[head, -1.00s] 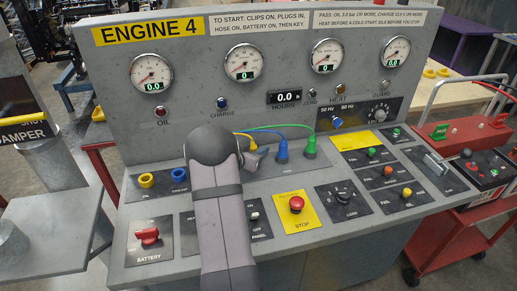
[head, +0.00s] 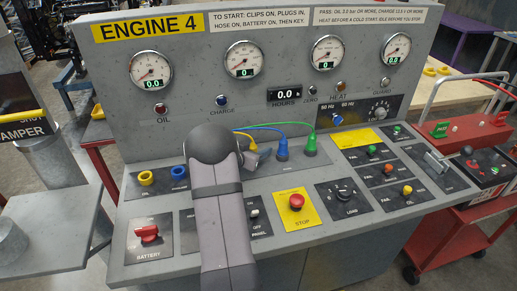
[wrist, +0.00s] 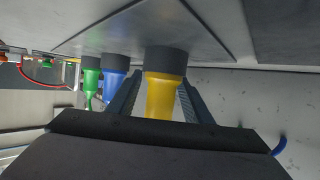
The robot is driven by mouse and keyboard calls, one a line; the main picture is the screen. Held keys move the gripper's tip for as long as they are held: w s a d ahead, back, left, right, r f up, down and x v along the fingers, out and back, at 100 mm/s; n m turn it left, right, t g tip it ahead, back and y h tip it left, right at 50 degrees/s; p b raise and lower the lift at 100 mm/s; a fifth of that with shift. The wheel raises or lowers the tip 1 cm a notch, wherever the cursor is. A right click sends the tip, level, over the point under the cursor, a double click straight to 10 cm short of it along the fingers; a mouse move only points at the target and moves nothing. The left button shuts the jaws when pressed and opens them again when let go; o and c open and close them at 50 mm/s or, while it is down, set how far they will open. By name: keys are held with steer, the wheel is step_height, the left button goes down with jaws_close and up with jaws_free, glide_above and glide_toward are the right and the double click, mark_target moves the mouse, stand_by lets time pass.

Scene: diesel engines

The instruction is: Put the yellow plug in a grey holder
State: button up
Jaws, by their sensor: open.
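The yellow plug (wrist: 160,96) stands between the two fingers of my gripper (wrist: 160,84) in the wrist view, which sees the panel upside down. The fingers are open, one on each side of the plug. A dark grey collar (wrist: 166,60) surrounds the plug's end at the panel; I cannot tell whether it is a holder or part of the plug.
A blue plug (head: 282,151) and a green plug (head: 310,146) stand to the right with cables. A yellow socket (head: 146,178) and a blue socket (head: 179,173) lie to the left. A red stop button (head: 296,202) and a red battery switch (head: 148,234) stand in front.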

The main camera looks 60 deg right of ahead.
steer(key=shift+b+v, duration=0.6)
steer(key=shift+v, duration=3)
